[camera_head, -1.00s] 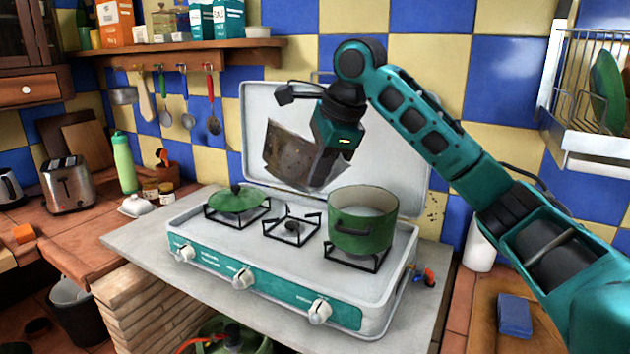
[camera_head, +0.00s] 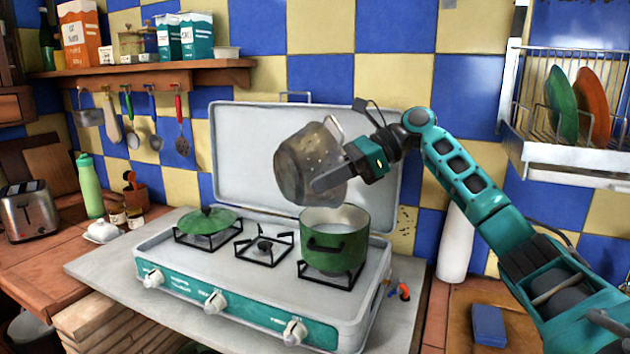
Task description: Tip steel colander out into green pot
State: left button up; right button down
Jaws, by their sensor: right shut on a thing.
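The steel colander (camera_head: 300,165) is a dented grey metal bowl with small holes, held in the air in front of the stove's raised lid. It is tilted, and its lower edge is just above and left of the green pot's rim. My right gripper (camera_head: 328,181) is shut on the colander at its right side. The green pot (camera_head: 335,247) stands upright on the right burner, open at the top, with a pale inside. What is in the colander cannot be seen. My left gripper is not in view.
The camping stove (camera_head: 255,305) has its white lid (camera_head: 240,150) raised behind the burners. A green lid (camera_head: 208,221) lies on the left burner; the middle burner (camera_head: 264,246) is empty. A dish rack (camera_head: 570,130) hangs at the right. A blue sponge (camera_head: 488,325) lies at lower right.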

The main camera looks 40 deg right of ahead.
jog(key=shift+s+d+f+t+y, duration=0.15)
jog(key=shift+d+t+y, duration=0.15)
jog(key=shift+d+y, duration=0.4)
jog(key=shift+s+d+r+m+t+y+p, duration=0.15)
jog(key=shift+d+m+t+y+p, duration=0.15)
jog(key=shift+d+y, duration=0.5)
jog(key=shift+s+d+r+m+t+y+p, duration=0.1)
jog(key=shift+d+m+t+y, duration=0.1)
jog(key=shift+d+m+y, duration=0.4)
jog(key=shift+d, duration=0.1)
jog(key=shift+r, duration=0.1)
jog(key=shift+w, duration=0.1)
dwell(0.8)
